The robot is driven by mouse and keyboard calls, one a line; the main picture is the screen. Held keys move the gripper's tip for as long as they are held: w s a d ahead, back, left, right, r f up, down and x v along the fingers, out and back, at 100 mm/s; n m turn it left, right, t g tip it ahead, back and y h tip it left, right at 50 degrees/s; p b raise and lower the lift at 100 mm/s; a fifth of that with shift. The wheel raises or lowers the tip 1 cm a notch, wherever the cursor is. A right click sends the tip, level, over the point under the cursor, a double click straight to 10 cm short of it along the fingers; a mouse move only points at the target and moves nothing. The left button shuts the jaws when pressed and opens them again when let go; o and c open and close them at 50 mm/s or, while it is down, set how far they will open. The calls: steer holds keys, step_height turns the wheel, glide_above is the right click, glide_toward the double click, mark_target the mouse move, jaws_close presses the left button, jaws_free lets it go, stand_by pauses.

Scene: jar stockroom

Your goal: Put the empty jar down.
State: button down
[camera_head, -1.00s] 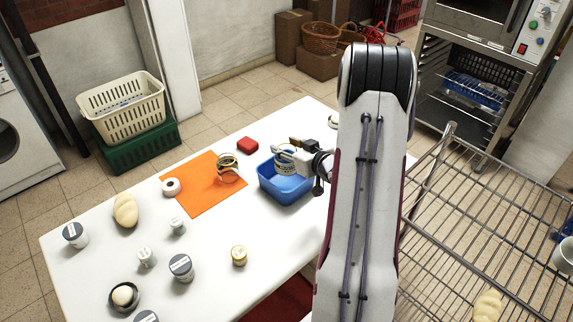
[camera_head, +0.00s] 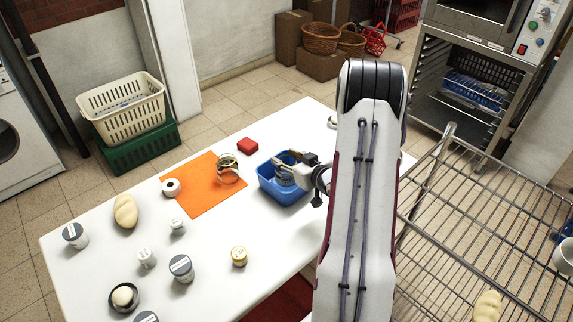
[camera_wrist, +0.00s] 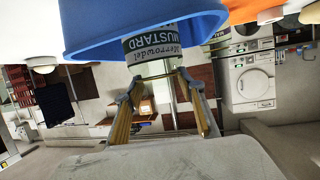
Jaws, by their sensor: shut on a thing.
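The jar, labelled Merrowdel Mustard (camera_wrist: 153,46), is in my gripper (camera_wrist: 156,88), which is shut on it. In the head view the jar (camera_head: 285,180) is low inside the blue bin (camera_head: 284,196), with the bin's near wall in front of its lower part. My gripper (camera_head: 288,163) reaches over the bin's rim from the right. The jar's base is hidden, so I cannot tell whether it touches the bin floor. The jar's inside is not clear.
Left of the bin, a glass jar (camera_head: 228,170) stands on an orange mat (camera_head: 205,199), with a white roll (camera_head: 171,187) at its edge. Several jars and a bread loaf (camera_head: 125,211) stand at the left.

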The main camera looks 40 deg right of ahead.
mark_target(292, 158)
steer(key=shift+f, duration=1.25)
steer(key=shift+f, duration=0.1)
steer(key=c, duration=1.3)
jaws_free()
steer(key=shift+o, duration=0.2)
steer(key=shift+s, duration=0.1)
steer(key=shift+s+r, duration=0.3)
steer(key=shift+s, duration=0.3)
steer(key=shift+v, duration=0.9)
step_height(292, 158, up, 4)
steer(key=shift+w+f, duration=0.15)
steer(key=shift+a+r, duration=0.1)
steer(key=shift+r, duration=1.5)
